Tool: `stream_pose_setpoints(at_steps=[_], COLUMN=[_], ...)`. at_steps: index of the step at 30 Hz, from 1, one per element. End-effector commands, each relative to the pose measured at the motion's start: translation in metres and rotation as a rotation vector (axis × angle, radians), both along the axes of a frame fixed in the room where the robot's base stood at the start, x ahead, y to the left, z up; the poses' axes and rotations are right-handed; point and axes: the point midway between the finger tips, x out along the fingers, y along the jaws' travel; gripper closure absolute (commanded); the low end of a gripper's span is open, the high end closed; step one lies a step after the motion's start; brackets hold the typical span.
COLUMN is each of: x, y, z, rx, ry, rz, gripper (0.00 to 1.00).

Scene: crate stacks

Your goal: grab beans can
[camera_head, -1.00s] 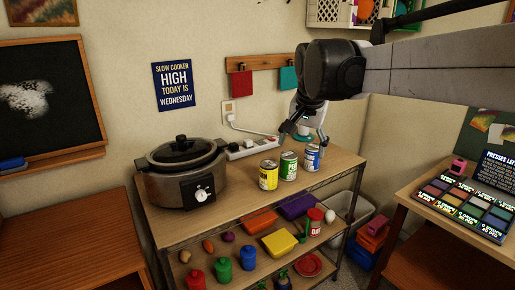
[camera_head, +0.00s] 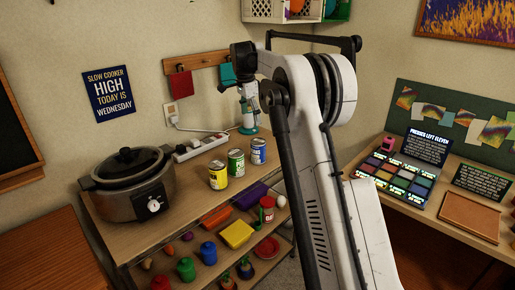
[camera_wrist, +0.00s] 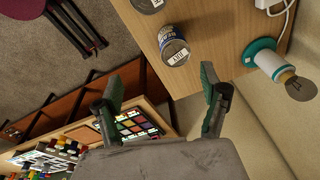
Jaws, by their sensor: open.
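Three cans stand upright in a row on the wooden shelf top: yellow (camera_head: 218,176), green (camera_head: 236,162) and blue (camera_head: 258,151). Their labels are too small to read in the head view. In the wrist view a can with a blue and white label (camera_wrist: 174,48) stands near the shelf edge. Its print looks like "BEANS", but is hard to read. Part of another can (camera_wrist: 148,4) shows at the top edge. My gripper (camera_wrist: 162,75) is open and empty, its green fingers apart, with the can beyond the fingertips. In the head view my gripper is above and behind the blue can, partly hidden.
A slow cooker (camera_head: 130,184) stands left of the cans. A power strip (camera_head: 200,146) lies behind them. A bulb lamp with a teal base (camera_wrist: 270,62) stands close by at the back. Toy food and jars fill the lower shelf.

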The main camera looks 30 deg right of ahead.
Motion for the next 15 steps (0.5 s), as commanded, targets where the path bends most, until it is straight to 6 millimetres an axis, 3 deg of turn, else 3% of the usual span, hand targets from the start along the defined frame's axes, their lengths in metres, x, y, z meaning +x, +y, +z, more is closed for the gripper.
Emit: stream_pose_setpoints(at_steps=[6, 15], x=[0.027, 0.036], y=[-0.029, -0.043], z=[-0.028, -0.052], rx=[0.004, 0.002], ry=[0.035, 0.054], rz=[-0.161, -0.249], gripper=[0.24, 0.24])
